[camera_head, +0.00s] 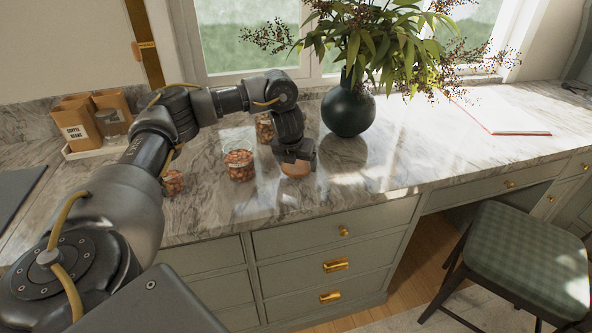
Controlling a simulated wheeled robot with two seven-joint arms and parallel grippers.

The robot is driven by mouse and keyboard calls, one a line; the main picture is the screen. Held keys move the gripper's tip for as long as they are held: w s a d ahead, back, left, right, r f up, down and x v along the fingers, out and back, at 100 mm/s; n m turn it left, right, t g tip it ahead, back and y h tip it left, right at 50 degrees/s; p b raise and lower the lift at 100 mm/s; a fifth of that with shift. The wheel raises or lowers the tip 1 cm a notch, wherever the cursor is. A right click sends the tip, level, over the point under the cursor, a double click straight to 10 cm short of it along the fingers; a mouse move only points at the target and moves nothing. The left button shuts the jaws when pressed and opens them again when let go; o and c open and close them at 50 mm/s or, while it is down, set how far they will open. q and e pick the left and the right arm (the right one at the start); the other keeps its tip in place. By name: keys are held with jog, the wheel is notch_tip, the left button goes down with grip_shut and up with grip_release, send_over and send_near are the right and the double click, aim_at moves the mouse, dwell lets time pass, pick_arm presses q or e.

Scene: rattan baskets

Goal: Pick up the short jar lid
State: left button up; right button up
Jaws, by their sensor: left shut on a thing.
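My left arm reaches from the left over the marble counter. My left gripper (297,158) points down and is shut on a round, light wooden lid (296,170) near the counter's front edge. The gripper covers the lid's upper part, and I cannot tell whether the lid is on the counter, on a jar or lifted. A glass jar (239,166) with reddish-brown contents stands just left of the gripper. Another filled jar (265,128) stands behind, partly hidden by my arm. A third jar (173,183) is at the left beside my forearm. My right gripper is not in view.
A dark round vase (348,107) with leafy branches stands right of the gripper, close behind it. Wooden canisters (78,124) on a tray are at the back left. The counter (420,145) right of the vase is mostly clear. A chair (525,255) stands front right.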

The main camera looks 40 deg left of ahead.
pick_arm(q)
jog(key=s+d+r+p, duration=0.1)
jog(key=s+r+p, duration=0.3)
jog(key=s+r, duration=0.6)
jog(key=s, duration=0.4)
jog(key=shift+r+p, duration=0.25)
jog(key=shift+p, duration=0.1)
